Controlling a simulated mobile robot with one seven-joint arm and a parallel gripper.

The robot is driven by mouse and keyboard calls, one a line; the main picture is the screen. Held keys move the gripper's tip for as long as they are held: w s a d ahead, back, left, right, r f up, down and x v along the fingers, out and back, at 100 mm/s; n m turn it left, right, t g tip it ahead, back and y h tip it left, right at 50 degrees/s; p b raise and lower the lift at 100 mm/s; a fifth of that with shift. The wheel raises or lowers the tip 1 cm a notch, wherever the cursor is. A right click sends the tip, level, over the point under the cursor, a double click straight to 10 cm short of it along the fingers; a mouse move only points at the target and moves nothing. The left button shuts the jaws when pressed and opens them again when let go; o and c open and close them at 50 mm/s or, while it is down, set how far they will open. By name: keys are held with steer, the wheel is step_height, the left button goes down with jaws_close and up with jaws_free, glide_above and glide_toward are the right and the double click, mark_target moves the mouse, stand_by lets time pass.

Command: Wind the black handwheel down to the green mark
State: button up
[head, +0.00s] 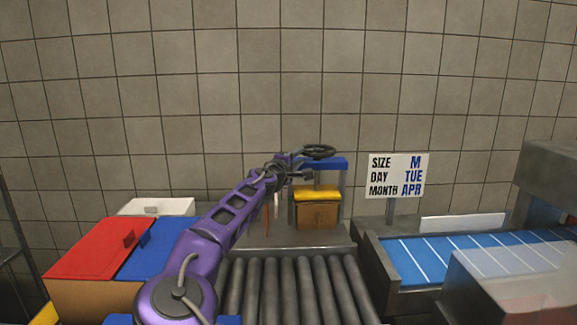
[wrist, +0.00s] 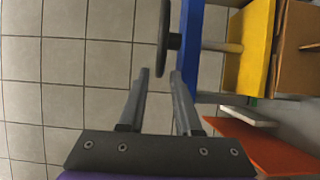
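The black handwheel (head: 318,151) sits on top of a blue crossbeam (head: 325,163). Below the beam is a yellow plate (head: 317,195) over a brown box (head: 317,215).
A roller conveyor (head: 290,285) runs in front of the press. Red (head: 95,248) and blue (head: 150,255) box tops lie left, a white box (head: 155,207) behind. A sign (head: 397,176) reads M, TUE, APR. A blue belt (head: 450,255) is at right.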

steer(key=v, duration=0.7)
